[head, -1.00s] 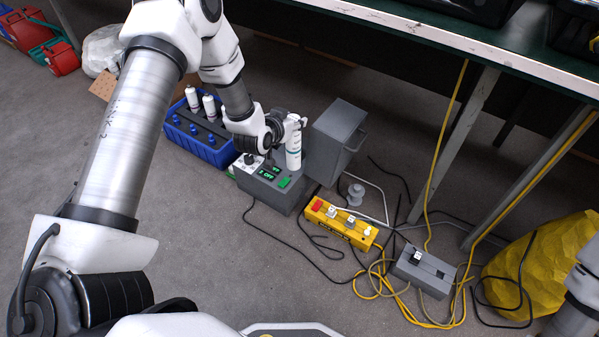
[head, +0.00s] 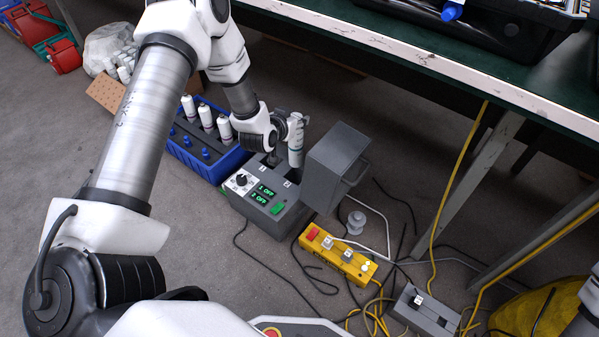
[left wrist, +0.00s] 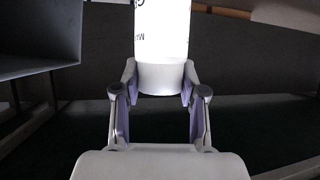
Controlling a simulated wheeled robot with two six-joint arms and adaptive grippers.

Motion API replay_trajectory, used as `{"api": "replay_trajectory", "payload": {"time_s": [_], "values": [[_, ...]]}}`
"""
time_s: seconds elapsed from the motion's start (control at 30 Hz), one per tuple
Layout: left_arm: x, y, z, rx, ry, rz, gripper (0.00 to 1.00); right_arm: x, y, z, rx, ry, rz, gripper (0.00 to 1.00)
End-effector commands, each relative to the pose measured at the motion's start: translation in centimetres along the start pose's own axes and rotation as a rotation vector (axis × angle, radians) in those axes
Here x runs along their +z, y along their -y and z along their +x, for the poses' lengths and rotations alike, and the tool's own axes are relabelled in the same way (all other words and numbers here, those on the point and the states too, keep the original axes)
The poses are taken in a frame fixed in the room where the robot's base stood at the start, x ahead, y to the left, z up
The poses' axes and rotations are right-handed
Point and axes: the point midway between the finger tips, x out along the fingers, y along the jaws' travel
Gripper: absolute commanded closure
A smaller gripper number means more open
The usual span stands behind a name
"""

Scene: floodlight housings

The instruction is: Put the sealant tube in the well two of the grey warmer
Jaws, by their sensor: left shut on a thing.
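The sealant tube (head: 296,138) is white with printing and a dark band. It is upright in my left gripper (head: 284,128), above the back of the grey warmer (head: 272,222). In the left wrist view the tube (left wrist: 162,40) stands between the two fingers (left wrist: 160,100), its white end toward me. The warmer's top shows marks 1 and 2, and the tube's lower end is near the mark 2 side. I cannot tell whether it is over the well or in it. Both displays on the warmer's front read OFF. My right gripper is not in view.
A dark grey box-like part (head: 335,160) with a handle stands right of the tube. A blue crate (head: 215,175) with white bottles is left of the warmer. A yellow power strip (head: 338,255), a grey spool (head: 356,222) and cables lie right.

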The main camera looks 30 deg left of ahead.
Motion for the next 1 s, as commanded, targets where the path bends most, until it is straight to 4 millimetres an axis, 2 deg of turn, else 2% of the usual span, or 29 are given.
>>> {"api": "replay_trajectory", "payload": {"time_s": [0.03, 0.3, 0.4, 0.57, 0.77, 1.0], "values": [[1.5, 0.0, 0.7, 0.000, 0.002, 0.001, 1.00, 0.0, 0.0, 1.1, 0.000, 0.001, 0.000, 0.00], [8.8, 0.0, 4.7, 0.000, 0.001, 0.003, 1.00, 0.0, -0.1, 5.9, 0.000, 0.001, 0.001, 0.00], [10.9, 0.0, 5.8, 0.000, 0.000, 0.001, 1.00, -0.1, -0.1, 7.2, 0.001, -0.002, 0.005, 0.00], [12.3, 0.0, 6.6, 0.000, -0.001, 0.001, 1.00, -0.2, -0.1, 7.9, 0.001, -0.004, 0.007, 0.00], [15.3, 0.0, 8.2, 0.000, -0.001, 0.001, 1.00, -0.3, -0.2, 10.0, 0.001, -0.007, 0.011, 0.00], [15.1, 0.0, 8.1, 0.000, -0.001, 0.000, 1.00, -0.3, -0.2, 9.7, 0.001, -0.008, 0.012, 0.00]]}}
